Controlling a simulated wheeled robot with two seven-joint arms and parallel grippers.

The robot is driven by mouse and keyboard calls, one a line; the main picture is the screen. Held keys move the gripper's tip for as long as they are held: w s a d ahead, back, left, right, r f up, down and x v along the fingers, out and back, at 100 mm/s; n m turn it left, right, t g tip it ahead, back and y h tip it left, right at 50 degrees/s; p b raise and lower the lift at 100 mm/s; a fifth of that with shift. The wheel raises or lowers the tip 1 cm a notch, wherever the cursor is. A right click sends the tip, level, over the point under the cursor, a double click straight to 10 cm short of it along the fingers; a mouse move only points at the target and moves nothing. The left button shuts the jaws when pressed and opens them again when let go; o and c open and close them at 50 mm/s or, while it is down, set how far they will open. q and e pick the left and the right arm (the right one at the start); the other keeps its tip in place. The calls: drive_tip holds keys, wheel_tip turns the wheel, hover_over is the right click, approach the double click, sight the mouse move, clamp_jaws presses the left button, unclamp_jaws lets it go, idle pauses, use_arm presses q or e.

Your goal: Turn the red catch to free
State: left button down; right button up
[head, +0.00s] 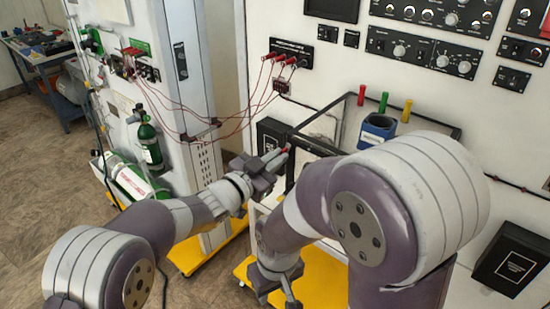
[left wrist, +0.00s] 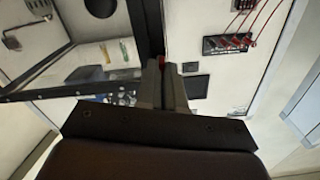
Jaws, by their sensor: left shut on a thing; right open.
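The red catch (head: 285,150) shows as a small red bit at the tips of my left gripper (head: 278,160), by the dark-framed cabinet on the wall. My right gripper (head: 276,292) is open and empty, low in front of the yellow base, apart from the catch.
The dark-framed cabinet (left wrist: 45,75) has a clear front with small items behind it. Red cables (head: 270,85) hang from the wall panel at left. A green cylinder (head: 149,142) stands further left. My right arm covers the cabinet's lower right.

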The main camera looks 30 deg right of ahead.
use_arm(q)
drive_tip(key=shift+w+r+n+p, duration=0.1)
drive_tip(key=shift+r+n+p, duration=0.15)
drive_tip(key=shift+n, duration=0.55)
drive_tip(key=shift+r+n+p, duration=0.15)
drive_tip(key=shift+r+n, duration=0.05)
drive_tip(key=shift+n, duration=0.6)
drive_tip(key=shift+r, duration=0.1)
drive_tip(key=c, duration=1.3)
unclamp_jaws()
drive_tip(key=shift+o, duration=0.2)
drive_tip(key=shift+f, duration=0.25)
drive_tip(key=b+v, duration=0.5)
drive_tip(key=v, duration=0.7)
drive_tip(key=shift+a, duration=0.25)
drive_tip(key=shift+f, duration=0.1)
